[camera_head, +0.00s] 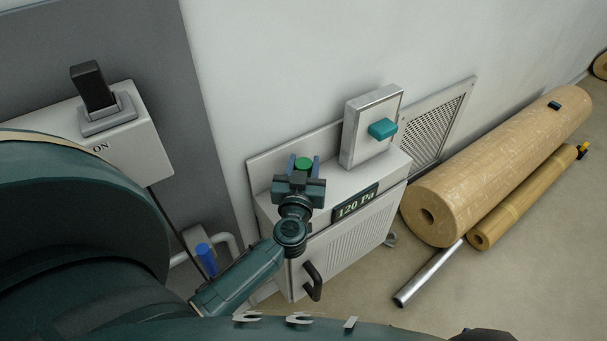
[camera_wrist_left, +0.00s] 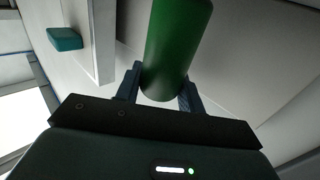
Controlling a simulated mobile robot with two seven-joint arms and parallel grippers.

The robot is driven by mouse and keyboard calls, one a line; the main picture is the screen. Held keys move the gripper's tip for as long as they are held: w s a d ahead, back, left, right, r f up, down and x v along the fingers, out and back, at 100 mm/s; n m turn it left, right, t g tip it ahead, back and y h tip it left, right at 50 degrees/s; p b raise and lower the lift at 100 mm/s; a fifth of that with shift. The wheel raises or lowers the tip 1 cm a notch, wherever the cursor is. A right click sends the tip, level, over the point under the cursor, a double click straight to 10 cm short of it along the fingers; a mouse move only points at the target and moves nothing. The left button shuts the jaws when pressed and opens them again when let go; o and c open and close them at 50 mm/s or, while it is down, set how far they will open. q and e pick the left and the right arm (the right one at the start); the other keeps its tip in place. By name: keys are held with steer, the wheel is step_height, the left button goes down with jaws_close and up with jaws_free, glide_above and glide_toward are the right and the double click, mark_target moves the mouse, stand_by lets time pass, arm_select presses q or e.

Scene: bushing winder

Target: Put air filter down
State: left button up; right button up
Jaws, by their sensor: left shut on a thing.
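My left gripper (camera_head: 304,166) is shut on a green cylinder (camera_head: 304,163), above the top of the white cabinet marked 120 Pa (camera_head: 325,240). In the left wrist view the green cylinder (camera_wrist_left: 178,45) stands between the two blue fingers of my left gripper (camera_wrist_left: 160,88). A pale framed panel (camera_head: 360,145) with a teal handle (camera_head: 382,129) stands on the cabinet, right of my gripper. The handle also shows in the wrist view (camera_wrist_left: 65,39). No label tells which thing is the air filter. My right gripper is not in view.
A vented wall grille (camera_head: 440,125) is right of the panel. Large tan rolls (camera_head: 500,165) and a metal tube (camera_head: 428,273) lie on the floor at right. A box with a black switch (camera_head: 95,90) is at left. The cabinet has a dark front handle (camera_head: 313,281). Floor is bare at lower right.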

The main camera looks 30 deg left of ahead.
arm_select(q)
steer(key=shift+f, duration=0.6)
steer(key=shift+r, duration=0.15)
steer(key=shift+f, duration=0.45)
steer(key=o, duration=1)
steer(key=shift+c, duration=0.2)
steer(key=o, duration=0.3)
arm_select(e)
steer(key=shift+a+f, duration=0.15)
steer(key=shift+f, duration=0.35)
